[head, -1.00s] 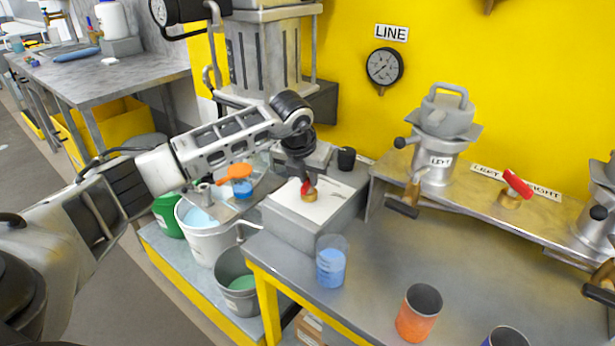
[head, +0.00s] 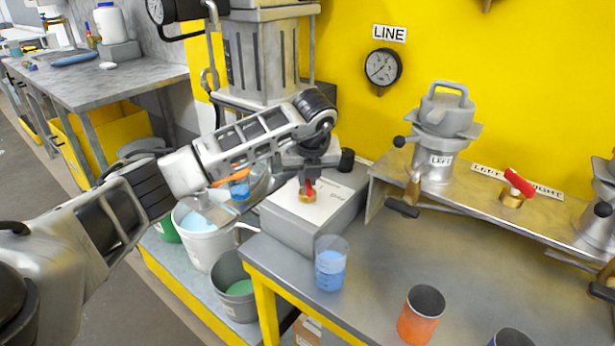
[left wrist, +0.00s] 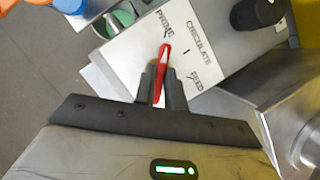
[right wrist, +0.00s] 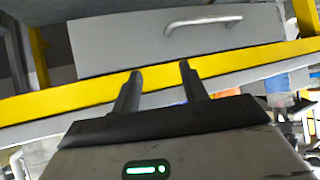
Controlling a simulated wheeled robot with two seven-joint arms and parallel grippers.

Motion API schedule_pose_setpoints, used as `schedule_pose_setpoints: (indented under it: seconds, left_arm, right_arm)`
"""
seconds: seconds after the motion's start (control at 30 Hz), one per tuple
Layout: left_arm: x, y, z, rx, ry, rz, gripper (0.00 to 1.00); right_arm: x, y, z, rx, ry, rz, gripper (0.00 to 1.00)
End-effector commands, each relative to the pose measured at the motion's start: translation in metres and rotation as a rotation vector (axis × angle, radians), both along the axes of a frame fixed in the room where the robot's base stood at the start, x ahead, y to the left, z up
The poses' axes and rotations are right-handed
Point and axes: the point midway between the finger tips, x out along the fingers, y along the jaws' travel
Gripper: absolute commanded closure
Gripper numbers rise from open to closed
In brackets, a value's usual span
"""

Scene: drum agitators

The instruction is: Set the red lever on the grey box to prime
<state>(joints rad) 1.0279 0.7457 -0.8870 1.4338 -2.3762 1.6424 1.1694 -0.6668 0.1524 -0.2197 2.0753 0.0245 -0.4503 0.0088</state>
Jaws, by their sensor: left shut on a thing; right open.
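The grey box (head: 318,222) stands at the table's left end, with a white label plate (head: 330,203) on top. Its red lever (head: 310,187) sits on a brass base (head: 306,197). My left gripper (head: 308,178) is above the box and shut on the lever. In the left wrist view the red lever (left wrist: 163,68) stands between the fingertips (left wrist: 161,82). Its visible end points toward the PRIME word (left wrist: 165,22); CIRCULATE (left wrist: 199,43) and FEED (left wrist: 203,80) lie to its right. The fingers partly hide the pivot. My right gripper (right wrist: 160,72) is open and empty.
A blue-filled beaker (head: 330,263) stands close in front of the box. An orange cup (head: 421,314) is farther right. Another red lever (head: 518,182) is on the shelf marked LEFT and RIGHT. Buckets (head: 205,243) stand left of the table, whose middle is clear.

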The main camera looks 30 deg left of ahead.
Motion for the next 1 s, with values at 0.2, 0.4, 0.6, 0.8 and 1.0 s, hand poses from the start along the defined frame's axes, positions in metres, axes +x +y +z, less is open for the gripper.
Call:
schedule_pose_setpoints:
  seconds: [0.2,0.4,0.6,0.8,1.0]
  left_arm:
    - [0.0,0.0,0.001,-0.001,-0.002,0.007,1.0]
    - [0.0,0.0,0.001,-0.001,-0.002,0.006,0.69]
    - [0.0,0.0,0.001,0.0,-0.001,0.004,0.66]
    - [-0.001,-0.001,0.006,-0.001,-0.004,0.003,0.66]
    - [-0.01,-0.01,0.039,0.0,-0.007,0.001,0.66]
  right_arm:
    - [0.0,0.0,0.0,0.001,0.0,-0.001,0.56]
    - [0.0,0.0,0.0,0.001,0.0,-0.001,0.56]
    - [0.0,0.0,0.0,0.002,0.0,-0.001,0.56]
    - [0.0,0.001,0.0,0.004,-0.001,-0.003,0.56]
    - [0.0,0.001,-0.003,0.011,-0.001,-0.006,0.56]
